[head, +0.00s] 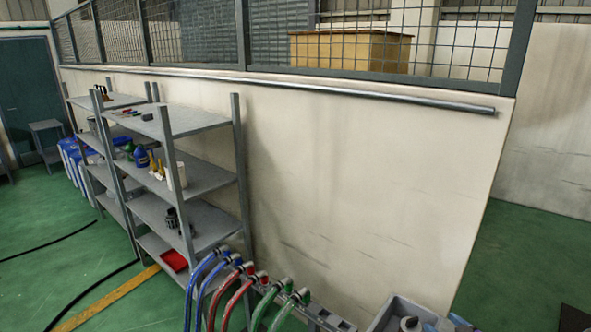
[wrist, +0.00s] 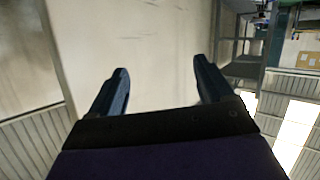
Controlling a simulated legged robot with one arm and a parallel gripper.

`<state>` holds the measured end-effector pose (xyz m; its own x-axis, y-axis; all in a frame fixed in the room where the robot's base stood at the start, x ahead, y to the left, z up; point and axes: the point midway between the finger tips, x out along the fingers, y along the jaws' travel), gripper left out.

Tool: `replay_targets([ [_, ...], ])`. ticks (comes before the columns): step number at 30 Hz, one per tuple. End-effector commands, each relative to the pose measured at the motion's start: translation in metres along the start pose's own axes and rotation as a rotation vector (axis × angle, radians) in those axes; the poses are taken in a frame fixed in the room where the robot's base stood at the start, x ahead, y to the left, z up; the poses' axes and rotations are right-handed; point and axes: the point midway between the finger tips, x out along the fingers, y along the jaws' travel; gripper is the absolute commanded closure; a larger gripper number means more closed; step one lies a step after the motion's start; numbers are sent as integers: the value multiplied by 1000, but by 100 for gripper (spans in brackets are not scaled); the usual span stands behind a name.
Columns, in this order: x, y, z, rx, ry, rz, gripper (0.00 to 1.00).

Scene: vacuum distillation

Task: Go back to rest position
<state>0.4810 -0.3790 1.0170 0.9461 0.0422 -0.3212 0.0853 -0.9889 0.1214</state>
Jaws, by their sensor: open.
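My gripper (wrist: 160,84) shows in the wrist view with its two dark fingers spread apart. Nothing is between the fingers. Behind them is a pale wall (wrist: 158,35), and the picture is turned, with roof panels and bright skylights low at the right. In the head view the gripper is not clearly seen.
Grey metal shelves (head: 205,172) with bottles and small items stand against the pale wall (head: 350,190). Blue, red and green hoses (head: 235,285) rise at the front, beside a grey bin (head: 400,312). Green floor (head: 535,260) is open at the right. Black cables lie on the floor at left.

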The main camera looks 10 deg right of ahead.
Motion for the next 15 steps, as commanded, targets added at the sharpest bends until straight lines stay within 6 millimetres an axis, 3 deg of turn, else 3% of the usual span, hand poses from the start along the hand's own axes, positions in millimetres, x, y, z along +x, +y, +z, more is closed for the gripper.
replay_targets([
  [3, 15, -8, -22, -51, -132, 20, 20],
  [8, 20, -21, -45, -88, -306, 64, 20],
  [15, 1, -58, -80, -104, -541, 130, 20],
])
